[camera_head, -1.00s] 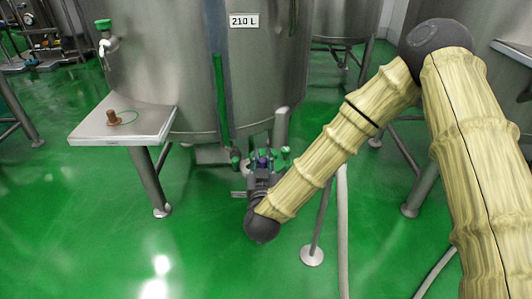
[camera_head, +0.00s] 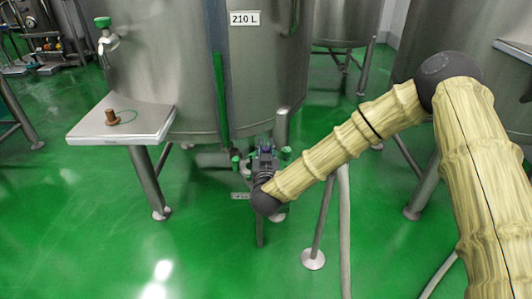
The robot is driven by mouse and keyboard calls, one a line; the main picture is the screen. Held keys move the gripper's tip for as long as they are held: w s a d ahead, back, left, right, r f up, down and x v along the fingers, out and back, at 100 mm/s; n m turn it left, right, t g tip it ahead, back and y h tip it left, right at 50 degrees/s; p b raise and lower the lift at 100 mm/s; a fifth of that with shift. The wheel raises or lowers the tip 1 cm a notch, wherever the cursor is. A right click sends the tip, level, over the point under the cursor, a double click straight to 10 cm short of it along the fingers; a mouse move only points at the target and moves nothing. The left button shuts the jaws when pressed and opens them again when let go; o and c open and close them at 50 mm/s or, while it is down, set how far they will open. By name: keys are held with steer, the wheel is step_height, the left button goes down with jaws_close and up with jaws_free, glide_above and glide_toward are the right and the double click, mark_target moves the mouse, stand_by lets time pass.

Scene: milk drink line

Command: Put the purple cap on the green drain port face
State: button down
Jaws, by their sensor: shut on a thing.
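My gripper (camera_head: 264,160) is low beneath the large steel tank, at the drain fittings, seen from behind. It is shut on the purple cap (camera_head: 266,149), of which only a small purple patch shows past the gripper. Green-topped drain fittings (camera_head: 236,158) show just left of the gripper, and another green part (camera_head: 286,153) shows just right of it. The green drain port face itself is hidden behind my gripper. I cannot tell whether the cap touches it.
The steel tank (camera_head: 165,60) labelled 210 L stands on legs over a green floor. A pale tray-like shelf (camera_head: 85,128) with a brown plug (camera_head: 111,117) juts out at left. A thin leg (camera_head: 321,215) and a pale hose (camera_head: 344,230) stand right of the gripper.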

steer(key=shift+f, duration=0.3)
steer(key=shift+f, duration=0.4)
